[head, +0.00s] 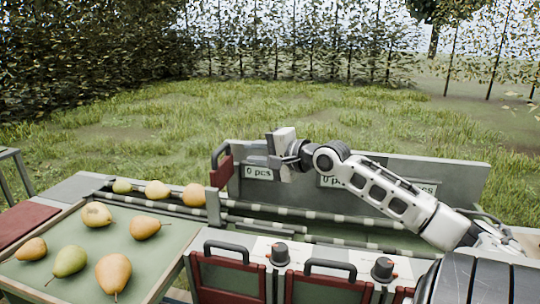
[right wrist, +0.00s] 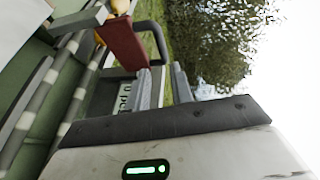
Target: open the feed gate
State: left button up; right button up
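The feed gate (head: 223,172) is a dark red panel with a dark looped handle (head: 218,153); it stands upright across the conveyor lane, just right of the queued pears. In the right wrist view the red gate (right wrist: 126,43) and its handle (right wrist: 159,42) show beyond the fingertips. My right gripper (head: 271,151) is a little right of the gate, apart from the handle. Its two grey fingers (right wrist: 161,84) are spread with nothing between them. My left gripper is not in view.
Three pears (head: 157,190) sit on the lane left of the gate. Several pears lie on the green tray (head: 165,255) at left. Two red bins with dark handles (head: 330,268) stand in front. A grey back board (head: 450,176) with "0 pcs" labels (head: 258,173) runs behind the rollers.

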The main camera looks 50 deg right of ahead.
jog(key=shift+v, duration=2)
jog(key=shift+d, duration=0.1)
